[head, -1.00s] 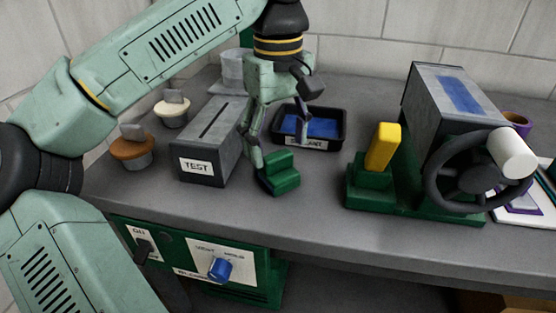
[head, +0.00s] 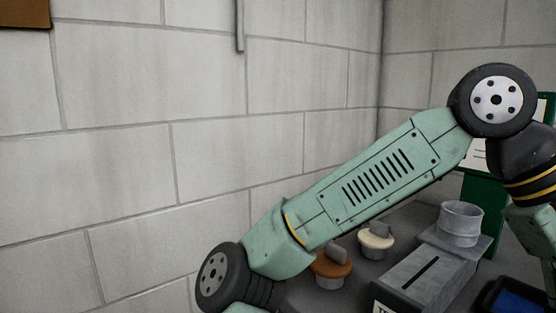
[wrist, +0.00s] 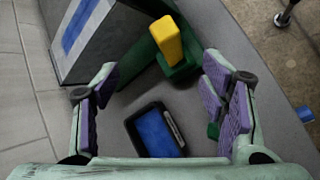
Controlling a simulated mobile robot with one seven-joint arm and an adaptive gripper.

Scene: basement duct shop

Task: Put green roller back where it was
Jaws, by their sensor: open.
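I cannot make out a green roller for certain in either view. In the wrist view my gripper (wrist: 158,72) is open with nothing between its purple-padded fingers. A black tray with a blue inside (wrist: 156,133) lies beyond and below the fingers; no roller shows in it. A small green piece (wrist: 213,130) shows beside the right finger, which hides most of it. In the head view only part of my wrist shows at the right edge, and the fingertips are out of frame. The tray's corner (head: 512,297) shows at lower right.
A yellow block (wrist: 166,40) stands in a green holder beside a grey machine with a blue patch (wrist: 82,25). A grey slotted box (head: 432,280), a brown-topped knob (head: 332,265), a cream-topped one (head: 375,240) and a grey cylinder (head: 460,222) stand near the wall.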

